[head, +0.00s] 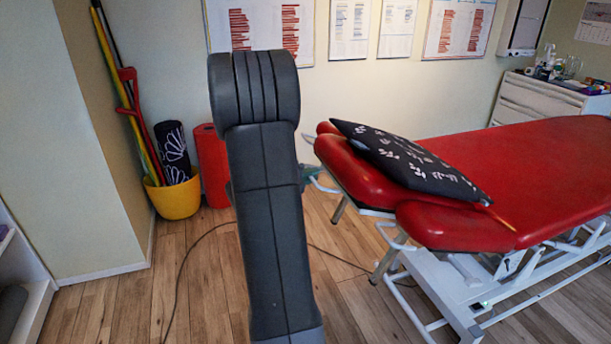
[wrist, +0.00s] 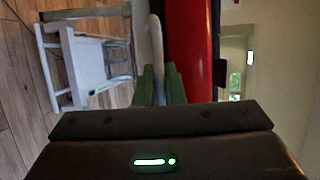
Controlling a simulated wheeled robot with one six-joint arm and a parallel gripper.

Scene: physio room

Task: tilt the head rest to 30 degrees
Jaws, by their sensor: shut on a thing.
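The red head rest (head: 357,178) is the end section of the treatment table, at its left end in the head view. Its angle cannot be read exactly. A dark patterned cushion (head: 405,160) lies across it. A pale bar (head: 322,185) sticks out at the head rest's left end. My gripper (head: 311,172) is mostly hidden behind my arm there. In the wrist view, the green fingers of my gripper (wrist: 161,85) are closed on the pale bar (wrist: 157,45), right beside a red padded surface (wrist: 188,50).
The red table (head: 540,150) stands on a white frame (head: 440,285). A yellow bucket (head: 175,198) with poles and rolls stands by the left wall. A dark cable (head: 185,255) runs over the wooden floor. A white drawer unit (head: 540,100) is at the back right.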

